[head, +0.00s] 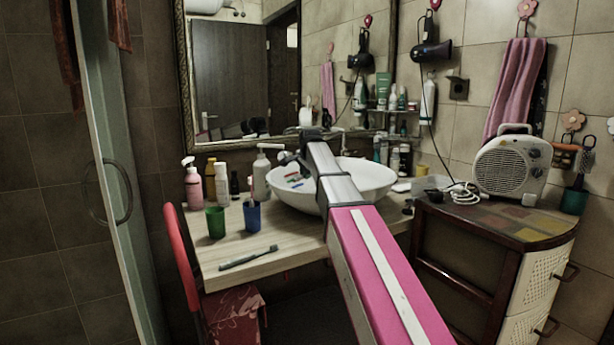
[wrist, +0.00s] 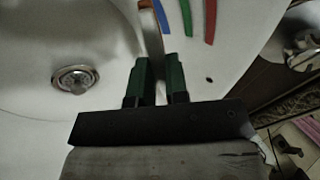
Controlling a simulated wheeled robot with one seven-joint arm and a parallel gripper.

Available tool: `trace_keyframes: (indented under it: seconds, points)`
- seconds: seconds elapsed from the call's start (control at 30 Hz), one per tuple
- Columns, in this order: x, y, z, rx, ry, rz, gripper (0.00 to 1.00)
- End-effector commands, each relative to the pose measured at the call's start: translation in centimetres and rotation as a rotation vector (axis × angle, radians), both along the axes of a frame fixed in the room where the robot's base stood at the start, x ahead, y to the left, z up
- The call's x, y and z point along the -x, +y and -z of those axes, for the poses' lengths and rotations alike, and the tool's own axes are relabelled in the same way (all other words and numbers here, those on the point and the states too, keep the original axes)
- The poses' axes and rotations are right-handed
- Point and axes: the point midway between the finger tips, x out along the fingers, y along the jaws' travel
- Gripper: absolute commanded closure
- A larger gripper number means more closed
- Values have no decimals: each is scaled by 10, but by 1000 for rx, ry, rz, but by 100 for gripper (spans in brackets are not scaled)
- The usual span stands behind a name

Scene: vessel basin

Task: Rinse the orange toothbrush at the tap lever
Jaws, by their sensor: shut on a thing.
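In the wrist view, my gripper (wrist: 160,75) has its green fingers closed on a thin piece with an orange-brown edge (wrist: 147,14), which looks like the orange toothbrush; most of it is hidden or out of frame. The fingers are over the white basin (wrist: 40,125), to the right of its metal drain (wrist: 75,80). Blue (wrist: 164,17), green (wrist: 187,18) and red (wrist: 210,20) strips lie in the basin beyond the fingers. In the head view, the basin (head: 370,180) is partly covered by my arm. A tap spout seems to show behind it; its lever is not clear.
A green cup (head: 215,222), a blue cup (head: 252,217) and a dark brush (head: 248,257) are on the wooden counter (head: 225,275). Several bottles stand left of the basin. A white heater (head: 512,165) stands on the cabinet at right.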

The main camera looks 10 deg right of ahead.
Motion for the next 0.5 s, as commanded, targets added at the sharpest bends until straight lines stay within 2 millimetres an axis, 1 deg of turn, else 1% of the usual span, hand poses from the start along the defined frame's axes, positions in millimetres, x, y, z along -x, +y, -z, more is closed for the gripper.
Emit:
trace_keyframes:
  seconds: [0.27, 0.5]
  points:
    - [1, -1, 0, 0, 0, 0, 100]
    - [14, -2, 0, 0, 0, 0, 100]
